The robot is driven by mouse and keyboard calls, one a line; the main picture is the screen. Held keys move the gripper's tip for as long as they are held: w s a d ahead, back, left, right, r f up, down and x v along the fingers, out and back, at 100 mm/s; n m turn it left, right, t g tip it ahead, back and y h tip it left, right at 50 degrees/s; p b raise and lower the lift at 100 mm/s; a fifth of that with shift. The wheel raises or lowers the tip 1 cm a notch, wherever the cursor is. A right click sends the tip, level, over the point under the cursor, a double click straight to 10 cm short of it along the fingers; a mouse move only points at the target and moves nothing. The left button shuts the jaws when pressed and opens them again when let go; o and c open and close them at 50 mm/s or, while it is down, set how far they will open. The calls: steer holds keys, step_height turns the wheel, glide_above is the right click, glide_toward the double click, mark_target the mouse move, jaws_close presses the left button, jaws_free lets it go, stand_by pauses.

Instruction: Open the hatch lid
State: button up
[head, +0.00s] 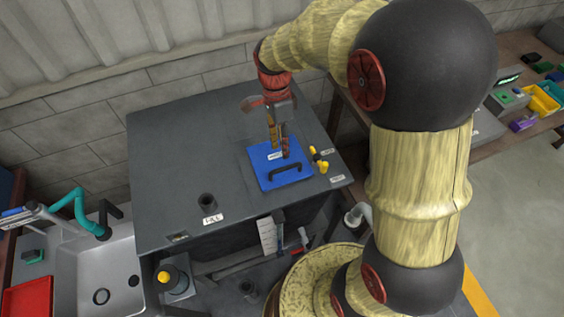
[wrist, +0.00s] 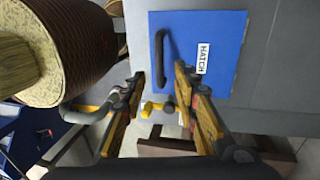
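The hatch lid (head: 265,179) is a blue square panel with a black bar handle (head: 287,171) along its near side. It appears to lie flat in the dark grey cabinet top. In the wrist view the blue lid (wrist: 225,82) carries a white HATCH label (wrist: 203,58), and the handle (wrist: 160,58) stands left of it. My gripper (head: 279,152) is above the lid, on the far side of the handle in the head view.
The grey cabinet top (head: 170,150) has a dark round fitting (head: 207,201) at its front. A yellow-handled fitting (head: 319,160) sits beside the lid's right edge. A sink (head: 95,265) is at left. A shelf with coloured bins (head: 541,100) is at right.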

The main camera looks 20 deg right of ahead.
steer(key=b, duration=0.1)
glide_above(284, 163)
steer(key=s+a, duration=0.2)
steer(key=s, duration=0.2)
steer(key=f, duration=0.7)
steer(key=shift+w+d+f, duration=0.1)
steer(key=shift+d+f, duration=0.1)
steer(key=shift+f, duration=0.1)
steer(key=c, duration=0.3)
steer(key=c, duration=0.4)
jaws_close()
